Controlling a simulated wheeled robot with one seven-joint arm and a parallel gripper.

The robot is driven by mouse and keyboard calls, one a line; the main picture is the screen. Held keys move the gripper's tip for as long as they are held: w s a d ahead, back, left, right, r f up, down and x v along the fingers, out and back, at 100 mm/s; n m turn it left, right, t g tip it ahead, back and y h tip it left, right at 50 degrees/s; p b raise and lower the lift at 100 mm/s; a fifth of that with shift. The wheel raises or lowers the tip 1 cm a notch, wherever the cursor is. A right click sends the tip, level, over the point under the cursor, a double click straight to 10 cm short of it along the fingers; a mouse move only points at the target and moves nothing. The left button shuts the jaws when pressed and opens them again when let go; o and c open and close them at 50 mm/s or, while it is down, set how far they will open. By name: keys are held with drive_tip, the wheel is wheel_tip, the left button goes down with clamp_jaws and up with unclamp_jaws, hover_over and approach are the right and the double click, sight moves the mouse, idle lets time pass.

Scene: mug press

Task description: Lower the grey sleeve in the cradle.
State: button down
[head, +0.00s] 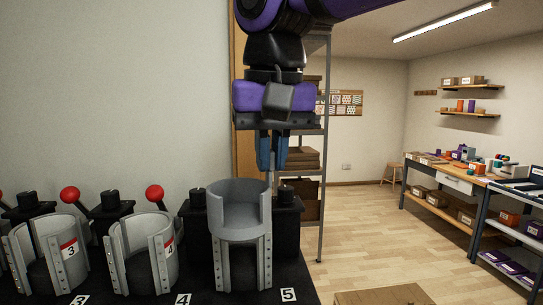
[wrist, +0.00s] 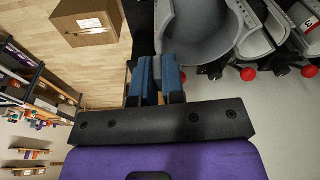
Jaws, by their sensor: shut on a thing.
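The grey sleeve (head: 239,222) is an open, upright half-round cup shape at station 5 in the head view. Its lower edge is level with the tops of the light-grey uprights of the cradle (head: 264,263); how far it reaches inside is hard to tell. My gripper (head: 271,168) is above the sleeve's right rim, its blue fingers pointing down and shut on the sleeve's wall. In the wrist view my gripper (wrist: 163,62) is beside the sleeve (wrist: 202,35), whose hollow inside shows. The exact contact at the fingertips is partly hidden.
Stations 3 (head: 50,262) and 4 (head: 143,252) stand to the left, with red-knobbed levers (head: 155,192) behind. The number 5 label (head: 288,295) is on the dark bench. A cardboard box (head: 382,295) is on the floor to the right. A shelf rack (head: 322,150) stands behind.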

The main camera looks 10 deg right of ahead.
drive_tip(key=w, duration=1.1)
wheel_tip(320, 180, down, 12)
drive_tip(key=shift+d, duration=0.2)
idle(1.8)
drive_tip(key=c, duration=1.1)
unclamp_jaws()
drive_tip(key=shift+c, duration=0.2)
wheel_tip(320, 180, up, 11)
drive_tip(key=s, duration=0.1)
drive_tip(key=shift+s+f, duration=0.2)
drive_tip(key=shift+s, duration=0.05)
